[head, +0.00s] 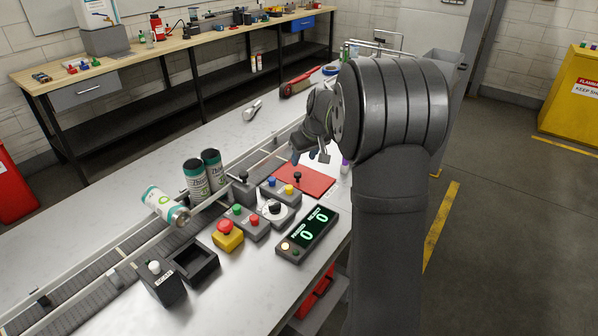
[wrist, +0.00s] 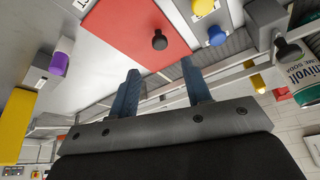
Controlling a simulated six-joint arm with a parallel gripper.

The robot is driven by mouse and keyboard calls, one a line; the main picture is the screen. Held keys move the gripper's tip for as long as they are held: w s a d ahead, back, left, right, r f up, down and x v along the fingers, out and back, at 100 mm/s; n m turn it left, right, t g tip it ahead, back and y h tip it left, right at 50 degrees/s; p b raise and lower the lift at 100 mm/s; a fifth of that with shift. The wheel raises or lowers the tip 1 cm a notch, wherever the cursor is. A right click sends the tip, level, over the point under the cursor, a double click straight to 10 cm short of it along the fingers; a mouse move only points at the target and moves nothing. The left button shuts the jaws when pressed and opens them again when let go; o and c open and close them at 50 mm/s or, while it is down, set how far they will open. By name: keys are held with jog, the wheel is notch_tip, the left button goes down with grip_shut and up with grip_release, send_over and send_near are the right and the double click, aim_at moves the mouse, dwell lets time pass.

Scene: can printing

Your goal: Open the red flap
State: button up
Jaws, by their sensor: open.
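The red flap (head: 303,181) lies flat and closed on the grey bench top, with a small black knob (head: 297,175) standing on it. In the wrist view the flap (wrist: 125,35) fills the upper left middle, and its knob (wrist: 159,41) shows near its lower right part. My gripper (head: 311,157) is above the far side of the flap, apart from the knob. In the wrist view my gripper (wrist: 162,80) has its two blue-grey fingers spread with nothing between them. The knob appears beyond the fingertips.
A blue and yellow button box (head: 280,190) stands beside the flap. Nearby are a dial (head: 277,210), a red emergency button (head: 227,232) and a display (head: 307,234). Cans (head: 196,180) stand by the conveyor (head: 123,250); one can (head: 163,204) is tilted. A purple-capped item (head: 345,165) sits right of the flap.

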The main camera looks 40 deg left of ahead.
aim_at(298, 174)
jog(key=x, duration=0.8)
jog(key=shift+w+a+f, duration=0.1)
jog(key=shift+a+f, duration=0.05)
grip_shut()
